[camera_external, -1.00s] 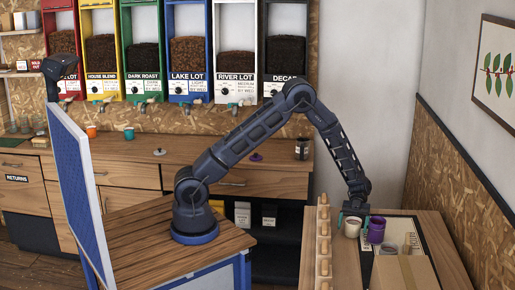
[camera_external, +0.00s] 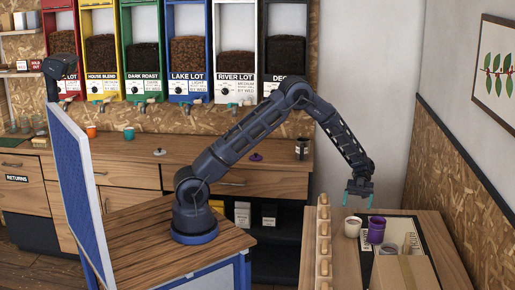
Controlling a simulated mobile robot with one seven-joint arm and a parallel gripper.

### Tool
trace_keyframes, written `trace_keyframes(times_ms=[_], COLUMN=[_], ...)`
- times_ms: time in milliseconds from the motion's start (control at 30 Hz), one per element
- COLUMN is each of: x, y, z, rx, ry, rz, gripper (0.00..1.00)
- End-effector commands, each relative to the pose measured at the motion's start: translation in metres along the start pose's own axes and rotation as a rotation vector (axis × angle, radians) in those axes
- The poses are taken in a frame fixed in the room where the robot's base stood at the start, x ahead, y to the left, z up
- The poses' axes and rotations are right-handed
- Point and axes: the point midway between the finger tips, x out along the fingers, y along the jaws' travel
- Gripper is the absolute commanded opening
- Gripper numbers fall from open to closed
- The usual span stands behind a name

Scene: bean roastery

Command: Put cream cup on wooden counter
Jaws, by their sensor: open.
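The cream cup (camera_external: 352,229) stands upright on the wooden counter (camera_external: 346,268) at the right, close to the left edge of a black-bordered white mat (camera_external: 422,243). I cannot tell whether its base touches the mat's border. My gripper (camera_external: 358,200) is above the cream cup, pointing down, with its teal fingertips apart and nothing between them. A small gap shows between the fingertips and the cup's rim.
A purple cup (camera_external: 376,231) stands just right of the cream cup, with a grey cup (camera_external: 388,249) and a cardboard box (camera_external: 405,273) nearer. A wooden rack with several pegs (camera_external: 323,243) lines the counter's left edge. A drawer counter (camera_external: 135,177) runs along the back.

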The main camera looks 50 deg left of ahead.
Motion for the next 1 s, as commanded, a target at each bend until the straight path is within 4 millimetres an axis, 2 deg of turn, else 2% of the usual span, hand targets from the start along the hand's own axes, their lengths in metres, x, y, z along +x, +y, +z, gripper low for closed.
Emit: trace_keyframes(times_ms=[133, 267, 433, 600, 767, 867, 1000], x=[-0.010, -0.030, -0.075, -0.130, -0.184, -0.217, -0.258], y=[-0.006, -0.020, -0.039, -0.043, -0.029, -0.011, 0.025], z=[-0.009, -0.034, -0.076, -0.118, -0.157, -0.179, -0.206], rx=[0.018, 0.060, 0.104, 0.111, 0.080, 0.040, -0.042], ry=[-0.024, -0.090, -0.210, -0.328, -0.433, -0.493, -0.568], rz=[-0.060, -0.224, -0.517, -0.808, -1.070, -1.227, -1.435], gripper=[0.83, 0.83, 0.83, 0.83, 0.83, 0.83, 0.83])
